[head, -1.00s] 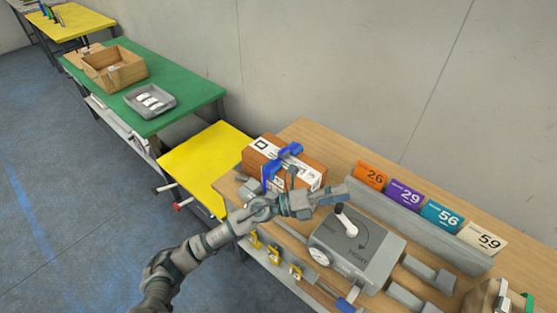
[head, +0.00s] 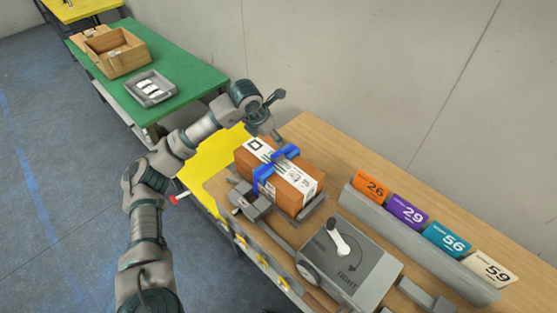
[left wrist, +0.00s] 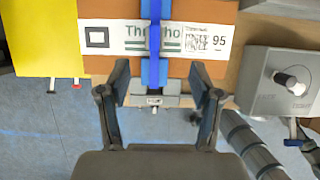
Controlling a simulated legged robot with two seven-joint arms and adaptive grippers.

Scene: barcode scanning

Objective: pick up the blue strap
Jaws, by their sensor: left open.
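The blue strap (head: 264,176) wraps across a brown box (head: 311,199) with a white printed label, on the wooden bench. In the left wrist view, the strap (left wrist: 154,70) runs vertically down the box at the picture's centre. My left gripper (head: 276,114) is beyond the far left end of the box in the head view, its fingers spread. In the left wrist view, its open fingers (left wrist: 159,86) stand either side of the strap with nothing between them that I can see gripped. My right gripper is not in view.
A grey box with a black-and-white lever (head: 352,269) stands right of the brown box. A grey clamp-like fixture (head: 249,203) sits at the box's near side. Numbered cards (head: 407,210) stand in a grey rack behind. A yellow table (head: 205,180) and a green table (head: 186,104) lie left.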

